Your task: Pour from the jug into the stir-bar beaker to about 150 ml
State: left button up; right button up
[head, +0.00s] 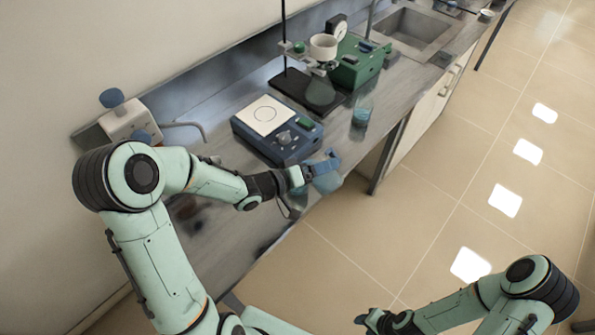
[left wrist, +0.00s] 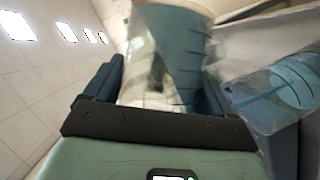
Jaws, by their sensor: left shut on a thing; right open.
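My left gripper (head: 322,172) is shut on the jug (head: 328,182), a clear vessel with blue liquid, and holds it near the bench's front edge. In the left wrist view the jug (left wrist: 180,55) fills the space between the fingers; its liquid surface runs at a slant. A clear beaker with blue-green liquid (head: 362,112) stands on the bench, beyond the jug. A clear vessel with blue liquid (left wrist: 285,85) shows beside the jug in the left wrist view; I cannot tell whether it is that beaker. No stir bar can be made out. My right gripper (head: 370,320) is open and empty over the floor.
A blue stirrer with a white top plate (head: 266,115) stands beside my left gripper. Behind are a stand with a white cup (head: 323,46), a green device (head: 358,66) and a sink (head: 412,28). A white device with blue knobs (head: 128,118) is at the left. The floor is clear.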

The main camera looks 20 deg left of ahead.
pick_arm(q)
jog(key=shift+a+n, duration=0.1)
jog(key=shift+n, duration=0.2)
dwell(0.4)
jog(key=shift+f+h, duration=0.15)
jog(key=shift+h, duration=0.25)
dwell(3.2)
